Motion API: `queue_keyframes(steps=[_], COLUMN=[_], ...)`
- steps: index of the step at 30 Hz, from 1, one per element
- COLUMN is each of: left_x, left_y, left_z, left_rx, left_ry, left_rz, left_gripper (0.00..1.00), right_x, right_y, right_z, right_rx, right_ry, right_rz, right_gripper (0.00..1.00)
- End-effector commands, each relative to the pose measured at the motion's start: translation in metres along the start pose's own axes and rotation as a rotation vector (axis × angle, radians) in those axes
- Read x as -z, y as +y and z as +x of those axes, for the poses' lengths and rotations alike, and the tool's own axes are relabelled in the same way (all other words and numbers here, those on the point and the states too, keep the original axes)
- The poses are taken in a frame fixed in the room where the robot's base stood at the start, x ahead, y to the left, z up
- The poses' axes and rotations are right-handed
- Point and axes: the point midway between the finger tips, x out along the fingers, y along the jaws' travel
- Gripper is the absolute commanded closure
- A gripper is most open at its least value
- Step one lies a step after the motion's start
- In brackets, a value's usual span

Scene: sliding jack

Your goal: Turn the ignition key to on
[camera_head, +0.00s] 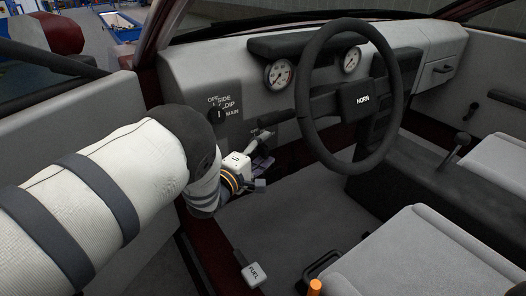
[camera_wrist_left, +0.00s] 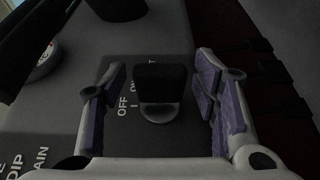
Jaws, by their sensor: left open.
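The ignition key (camera_wrist_left: 160,82) has a dark, wide head above a round metal lock (camera_wrist_left: 160,112) on a grey panel. OFF is printed left of the lock, ON beside the key head, and a third label is mostly hidden behind the key. In the left wrist view my left gripper (camera_wrist_left: 161,100) is open, its purple-padded fingers on either side of the key with a gap each side. In the head view my left gripper (camera_head: 263,161) is low by the dash, left of the steering wheel; the key cannot be made out there. My right gripper is not in view.
The steering wheel (camera_head: 318,95) stands right of my left gripper. A dark stalk (camera_head: 277,118) sits just above it. The light switch (camera_head: 216,115) is on the panel above my wrist. A FUEL lever (camera_head: 252,273) and seat (camera_head: 425,255) are below.

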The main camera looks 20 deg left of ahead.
Motion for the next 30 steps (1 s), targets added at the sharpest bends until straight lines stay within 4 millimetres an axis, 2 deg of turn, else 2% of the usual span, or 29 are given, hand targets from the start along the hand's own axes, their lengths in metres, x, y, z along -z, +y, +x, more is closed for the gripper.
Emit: queue_keyframes(steps=[2,9,17,30], left_x=[0.000,0.000,0.001,0.001], left_y=[0.000,0.000,0.003,0.009], left_z=[0.000,-0.001,0.000,0.001], left_rx=[0.000,0.000,0.018,0.278], left_ry=[0.000,0.000,0.001,0.002], left_rz=[0.000,0.001,0.009,0.121], left_gripper=[0.45,0.94,0.94,0.94], right_x=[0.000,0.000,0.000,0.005], right_y=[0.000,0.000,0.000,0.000], right_z=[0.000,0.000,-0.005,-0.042], right_rx=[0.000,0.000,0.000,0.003], right_ry=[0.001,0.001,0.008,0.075], right_rz=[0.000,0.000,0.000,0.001], right_gripper=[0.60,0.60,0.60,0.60])
